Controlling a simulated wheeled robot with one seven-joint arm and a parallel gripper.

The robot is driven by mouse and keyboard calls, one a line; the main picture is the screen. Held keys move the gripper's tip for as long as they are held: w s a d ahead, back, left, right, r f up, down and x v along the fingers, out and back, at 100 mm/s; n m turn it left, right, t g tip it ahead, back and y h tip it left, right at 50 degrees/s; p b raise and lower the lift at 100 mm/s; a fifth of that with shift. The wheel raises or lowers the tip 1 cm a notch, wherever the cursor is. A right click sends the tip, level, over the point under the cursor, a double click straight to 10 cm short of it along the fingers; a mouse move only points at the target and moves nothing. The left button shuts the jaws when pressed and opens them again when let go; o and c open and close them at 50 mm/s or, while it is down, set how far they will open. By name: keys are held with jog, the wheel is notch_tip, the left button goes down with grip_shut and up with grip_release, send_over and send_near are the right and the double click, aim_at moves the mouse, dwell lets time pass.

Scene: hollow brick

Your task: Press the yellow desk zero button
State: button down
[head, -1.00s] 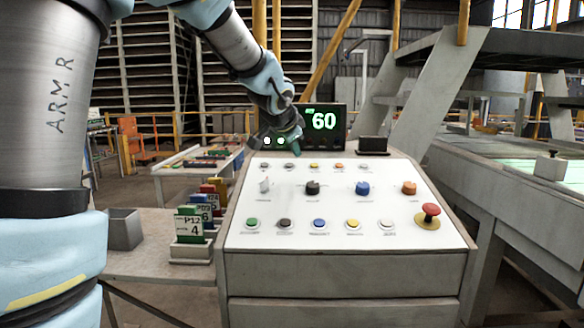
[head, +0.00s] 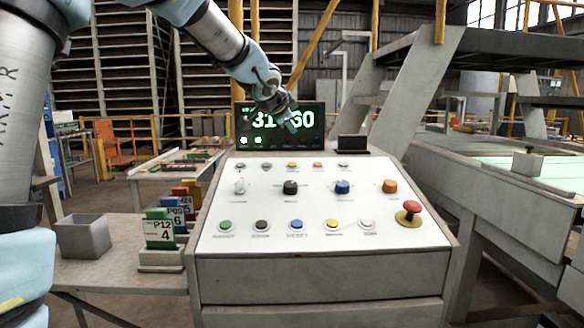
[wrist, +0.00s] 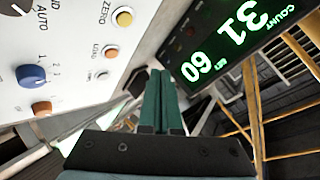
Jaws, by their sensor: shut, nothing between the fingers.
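The yellow zero button (head: 291,166) sits in the small upper row of the white sloped control panel (head: 260,205). In the wrist view the yellow button (wrist: 122,17) lies at the top, beside the word ZERO. My gripper (head: 291,127) hangs above the panel's back edge, in front of the count display, apart from the button. Its green fingers (wrist: 160,95) are together and empty in the wrist view. The display (head: 310,118) is partly hidden by my gripper in the head view; the wrist view shows count 31 and 60.
An orange button (wrist: 110,51) is beside the zero button. Another yellow button (head: 333,224) is in the lower row. Knobs and a red mushroom button (head: 408,208) stand up from the panel. A small dark box (head: 352,145) is behind it. Numbered cards (head: 160,228) stand at left.

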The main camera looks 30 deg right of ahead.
jog(key=b, duration=0.6)
send_over(290, 170)
jog(key=shift+s+a+f, duration=0.1)
jog(key=shift+s+f, duration=0.05)
jog(key=shift+f, duration=1.8)
jog(key=shift+s+f, duration=0.15)
jog(key=shift+f, duration=1.75)
jog(key=shift+f, duration=0.1)
jog(key=shift+w+f+b, duration=0.1)
jog(key=shift+f+b, duration=0.2)
jog(key=shift+b, duration=0.05)
jog(key=shift+w+f+b, duration=0.1)
jog(key=shift+f+b, duration=0.25)
jog(key=shift+r, duration=0.1)
jog(key=shift+s+r+p, duration=0.2)
jog(key=shift+r+p, duration=0.45)
jog(key=shift+p, duration=0.05)
jog(key=shift+r, duration=0.1)
jog(key=r+p, duration=0.2)
jog(key=r, duration=0.1)
jog(key=s+r+p, duration=0.1)
jog(key=p, duration=0.1)
jog(key=shift+s+a+r, duration=0.1)
jog(key=shift+a+r, duration=0.2)
